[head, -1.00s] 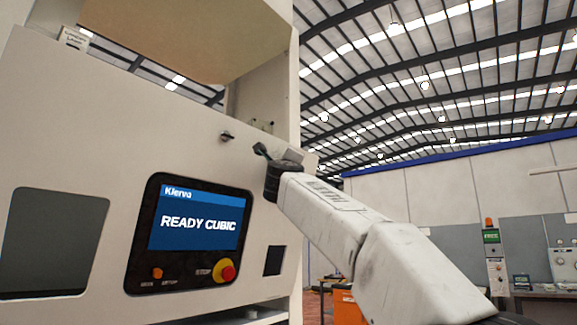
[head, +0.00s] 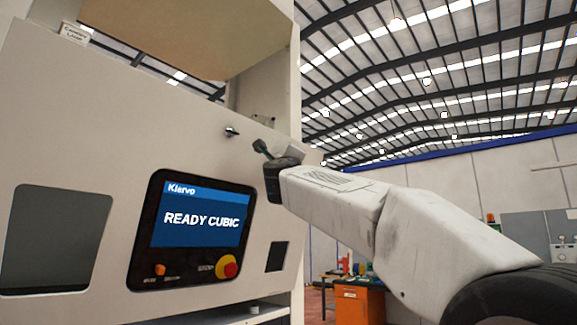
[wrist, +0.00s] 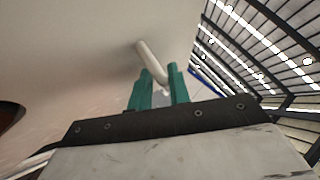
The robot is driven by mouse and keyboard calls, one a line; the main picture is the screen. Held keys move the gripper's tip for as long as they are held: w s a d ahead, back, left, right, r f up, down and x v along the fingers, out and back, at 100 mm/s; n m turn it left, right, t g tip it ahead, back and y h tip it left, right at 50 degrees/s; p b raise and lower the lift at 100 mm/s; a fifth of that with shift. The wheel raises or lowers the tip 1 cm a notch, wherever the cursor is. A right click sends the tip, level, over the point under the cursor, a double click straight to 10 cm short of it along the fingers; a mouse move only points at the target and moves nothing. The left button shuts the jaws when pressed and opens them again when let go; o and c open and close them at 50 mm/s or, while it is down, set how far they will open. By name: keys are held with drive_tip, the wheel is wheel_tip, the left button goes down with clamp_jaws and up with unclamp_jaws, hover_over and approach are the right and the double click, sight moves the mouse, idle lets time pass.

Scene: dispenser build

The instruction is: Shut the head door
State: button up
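The cream machine front (head: 110,150) fills the left of the head view, with a blue screen (head: 199,215) reading "READY CUBIC". A short metal handle (head: 232,132) sticks out near its upper edge. A tan panel (head: 185,35) slopes above an opening over this front; I cannot tell for sure which panel is the head door. My gripper (head: 260,147) is just right of the handle, apart from it. In the wrist view, the green fingers (wrist: 161,88) stand apart with a gap between them. The pale handle (wrist: 151,60) runs just beyond them, in line with the gap.
A red stop button (head: 227,267) and a small orange button (head: 159,270) sit below the screen. The machine's right column (head: 285,100) rises behind my gripper. An orange cabinet (head: 358,303) stands on the floor behind my arm. A grey-white wall (head: 430,190) closes the background.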

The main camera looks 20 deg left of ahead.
drive_tip(key=shift+v, duration=2.75)
drive_tip(key=shift+f, duration=0.2)
drive_tip(key=shift+r, duration=0.1)
drive_tip(key=s+d, duration=0.3)
drive_tip(key=s, duration=0.5)
drive_tip(key=shift+d+f, duration=0.35)
drive_tip(key=shift+s, duration=0.1)
